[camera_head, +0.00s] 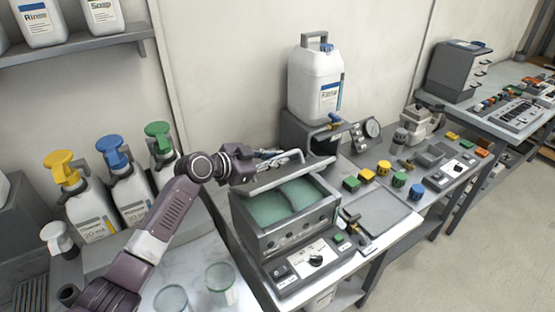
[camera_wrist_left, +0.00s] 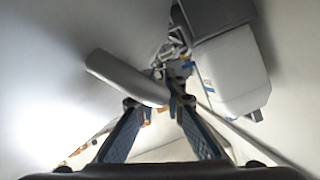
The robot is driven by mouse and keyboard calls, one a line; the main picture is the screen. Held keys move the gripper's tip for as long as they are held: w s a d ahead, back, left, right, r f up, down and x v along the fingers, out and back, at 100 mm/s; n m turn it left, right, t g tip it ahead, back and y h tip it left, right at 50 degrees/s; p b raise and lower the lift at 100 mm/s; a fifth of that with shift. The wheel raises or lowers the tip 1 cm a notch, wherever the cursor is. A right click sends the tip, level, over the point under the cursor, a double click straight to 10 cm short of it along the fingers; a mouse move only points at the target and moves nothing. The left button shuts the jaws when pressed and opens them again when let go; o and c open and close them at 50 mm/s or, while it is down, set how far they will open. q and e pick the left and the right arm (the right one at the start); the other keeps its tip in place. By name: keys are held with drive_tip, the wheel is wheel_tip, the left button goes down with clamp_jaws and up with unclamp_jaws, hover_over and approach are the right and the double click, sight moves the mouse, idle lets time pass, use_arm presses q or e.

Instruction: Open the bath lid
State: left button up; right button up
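The bath (camera_head: 262,244) is a grey metal box with greenish compartments showing inside. Its lid (camera_head: 285,176) is raised and tilted up at the back, seen nearly edge-on, with a metal handle (camera_head: 286,158) on it. My left gripper (camera_head: 250,165) is at the left end of the lid, close to the handle. In the left wrist view, the fingertips (camera_wrist_left: 158,100) are apart, with the end of a grey bar (camera_wrist_left: 122,76) between or just in front of them. Whether they clamp it is unclear. My right gripper is not in view.
A white jug (camera_head: 314,85) stands on a unit behind the bath; it also shows in the left wrist view (camera_wrist_left: 232,70). Spray bottles (camera_head: 125,185) stand at left, and glass beakers (camera_head: 220,283) in front. Small coloured blocks (camera_head: 367,177) lie at right.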

use_arm(q)
drive_tip(key=shift+o, duration=0.5)
drive_tip(key=v, duration=1.2)
drive_tip(key=shift+r, duration=0.1)
